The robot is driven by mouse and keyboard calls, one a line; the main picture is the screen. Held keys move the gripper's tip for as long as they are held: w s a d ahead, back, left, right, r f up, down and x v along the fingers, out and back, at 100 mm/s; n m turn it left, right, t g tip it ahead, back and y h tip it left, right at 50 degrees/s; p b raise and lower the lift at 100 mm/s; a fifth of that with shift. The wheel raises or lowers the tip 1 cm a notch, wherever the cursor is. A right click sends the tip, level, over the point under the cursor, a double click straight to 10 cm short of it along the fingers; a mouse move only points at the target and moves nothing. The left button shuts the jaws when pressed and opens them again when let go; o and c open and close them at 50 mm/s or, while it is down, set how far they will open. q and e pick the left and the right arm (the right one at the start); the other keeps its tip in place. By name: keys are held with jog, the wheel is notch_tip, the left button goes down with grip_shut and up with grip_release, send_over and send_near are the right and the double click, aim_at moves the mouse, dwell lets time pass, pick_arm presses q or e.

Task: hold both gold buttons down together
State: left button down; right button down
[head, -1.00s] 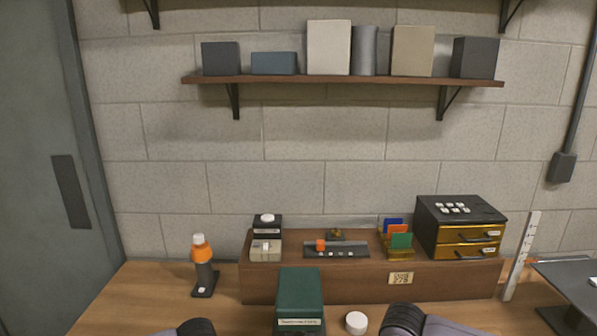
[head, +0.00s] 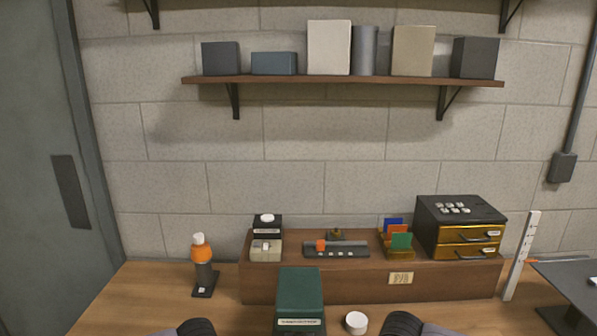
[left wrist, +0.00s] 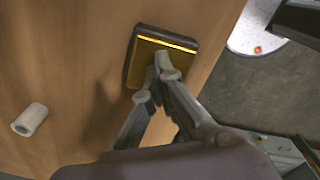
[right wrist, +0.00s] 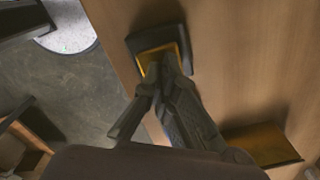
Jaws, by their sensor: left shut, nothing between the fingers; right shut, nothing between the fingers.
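In the left wrist view, a gold button (left wrist: 139,63) sits in a dark frame on the wooden surface. My left gripper (left wrist: 155,80) is shut and empty, its fingertips over the gold face. In the right wrist view, another gold button (right wrist: 147,58) sits in a dark frame. My right gripper (right wrist: 154,78) is shut and empty, its fingertips at the gold face and partly hiding it. I cannot tell from these views how far either button is pressed. The head view shows only parts of my arms at the bottom edge; both buttons and fingertips are out of it.
A white cylinder (left wrist: 30,119) lies left of the left button. A gold-topped plate (right wrist: 262,145) lies right of the right gripper. In the head view, a green box (head: 300,290) and a white round lid (head: 356,322) stand mid-table before a wooden riser (head: 350,287).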

pick_arm(q)
jog(key=shift+s+f, duration=0.25)
jog(key=shift+f, duration=0.05)
pick_arm(e)
jog(key=shift+f, duration=0.9)
jog(key=shift+s+f, duration=0.25)
dwell(1.5)
pick_arm(q)
jog(key=shift+a, duration=0.1)
pick_arm(e)
jog(key=shift+r, duration=0.15)
jog(key=shift+w+r, duration=0.2)
jog(key=shift+r, duration=3.4)
